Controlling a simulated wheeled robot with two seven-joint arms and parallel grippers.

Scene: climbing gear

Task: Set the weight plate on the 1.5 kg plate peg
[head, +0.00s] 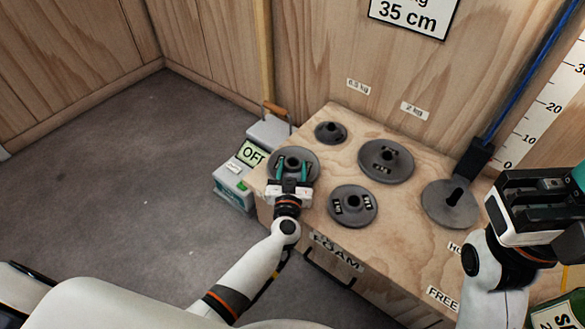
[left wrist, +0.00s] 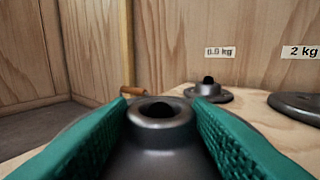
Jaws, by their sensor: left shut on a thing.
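My left gripper (head: 292,166) is shut on the raised hub of a dark grey weight plate (head: 274,175) at the left end of the wooden box top. In the left wrist view the plate's hub (left wrist: 158,140) sits between the teal finger pads, its round opening dark. I cannot tell whether a peg is inside it or whether the plate touches the wood. No 1.5 kg label is readable. A flat grey disc with an upright black peg (head: 454,197) stands at the right of the box. My right gripper (head: 565,195) is at the right edge, its fingertips mostly out of frame.
A small plate (head: 331,132), a large plate (head: 386,160) and a medium plate (head: 353,206) sit on the box top (head: 315,215). Wall labels read 0.5 kg and 2 kg (head: 413,110). A grey device (head: 237,182) with an OFF-like display stands left of the box. Floor lies clear further left.

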